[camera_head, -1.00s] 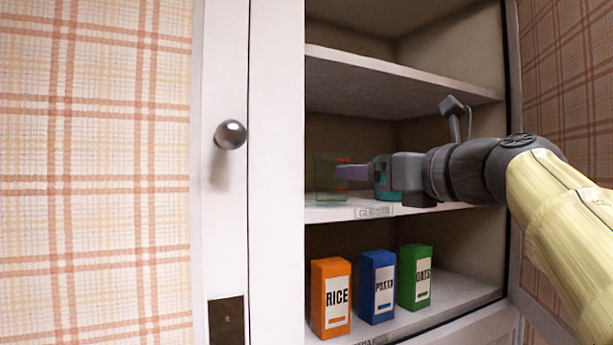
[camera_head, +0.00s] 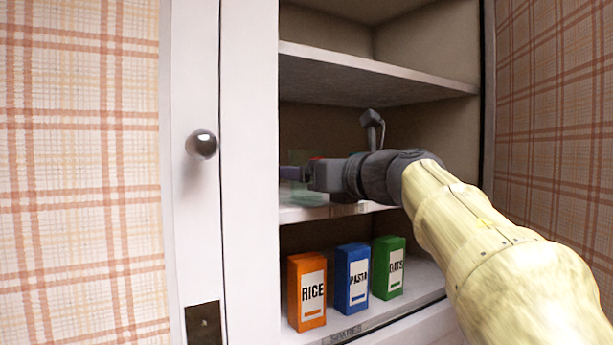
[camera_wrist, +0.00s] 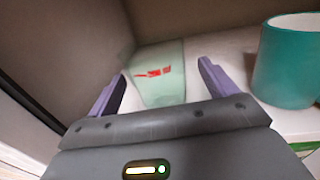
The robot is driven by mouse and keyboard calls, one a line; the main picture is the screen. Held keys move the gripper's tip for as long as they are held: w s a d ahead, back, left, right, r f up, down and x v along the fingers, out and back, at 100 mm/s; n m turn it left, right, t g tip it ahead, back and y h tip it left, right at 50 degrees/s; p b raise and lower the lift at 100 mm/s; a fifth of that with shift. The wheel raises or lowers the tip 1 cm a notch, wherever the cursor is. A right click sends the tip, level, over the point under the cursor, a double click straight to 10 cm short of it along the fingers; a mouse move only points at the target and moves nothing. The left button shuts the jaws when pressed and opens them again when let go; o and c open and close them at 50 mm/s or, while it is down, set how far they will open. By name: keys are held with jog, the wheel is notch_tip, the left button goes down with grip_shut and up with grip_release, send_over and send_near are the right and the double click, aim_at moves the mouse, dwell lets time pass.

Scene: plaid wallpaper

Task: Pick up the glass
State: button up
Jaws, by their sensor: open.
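The glass (camera_wrist: 158,80) is pale green and see-through with a red mark. In the wrist view it stands on the shelf between the two purple fingers of my gripper (camera_wrist: 160,85), with a gap showing on each side. My gripper is open. In the head view the gripper (camera_head: 292,172) is inside the cupboard at the middle shelf, and the glass (camera_head: 299,155) shows only in part behind it. The glass's lower part is hidden by the gripper body in the wrist view.
A teal cup (camera_wrist: 288,62) stands on the shelf close to the right finger. The shelf below holds an orange rice box (camera_head: 307,292), a blue pasta box (camera_head: 352,279) and a green oats box (camera_head: 388,268). The cupboard's white frame (camera_head: 249,200) is close on the left.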

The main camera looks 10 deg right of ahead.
jog(key=p+x, duration=0.1)
jog(key=x, duration=0.3)
jog(key=shift+d, duration=0.1)
jog(key=shift+s, duration=0.25)
jog(key=shift+c, duration=0.7)
jog(key=c, duration=1)
